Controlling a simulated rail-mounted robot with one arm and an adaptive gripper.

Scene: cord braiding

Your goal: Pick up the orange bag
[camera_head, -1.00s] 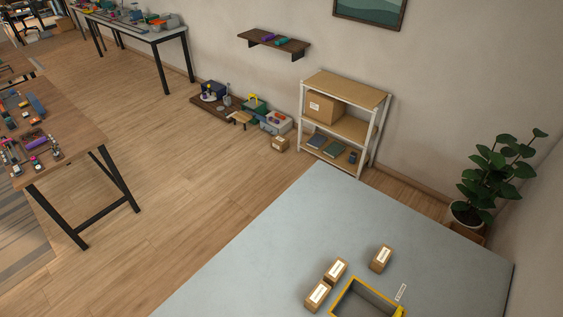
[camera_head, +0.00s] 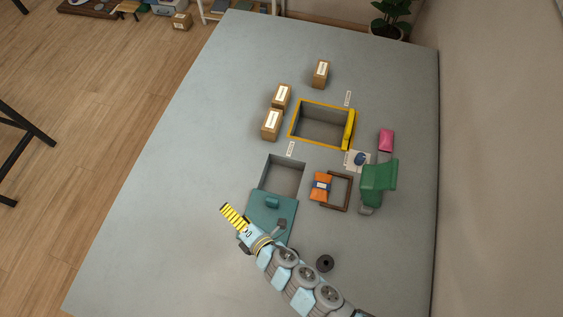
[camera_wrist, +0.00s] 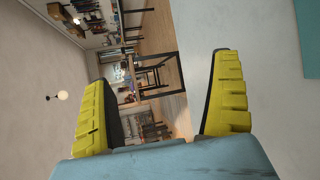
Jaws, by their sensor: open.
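The orange bag (camera_head: 320,186) lies on the grey surface right of the middle in the head view, with a dark blue band and a pale label on it. It touches or nearly touches a brown wooden frame (camera_head: 348,193) on its right. My gripper (camera_head: 234,216) is to the left of the bag and lower in the picture, beside the teal panel. In the wrist view its two yellow fingers (camera_wrist: 165,100) stand wide apart with nothing between them. The wrist view looks out across the room, and the bag is not in it.
A grey-walled opening (camera_head: 283,176) lies left of the bag, with the teal panel (camera_head: 268,218) below it. A yellow-rimmed opening (camera_head: 297,118) is above. A green container (camera_head: 378,183) stands right of the frame. Cardboard boxes (camera_head: 271,125) stand farther up. The surface's left side is clear.

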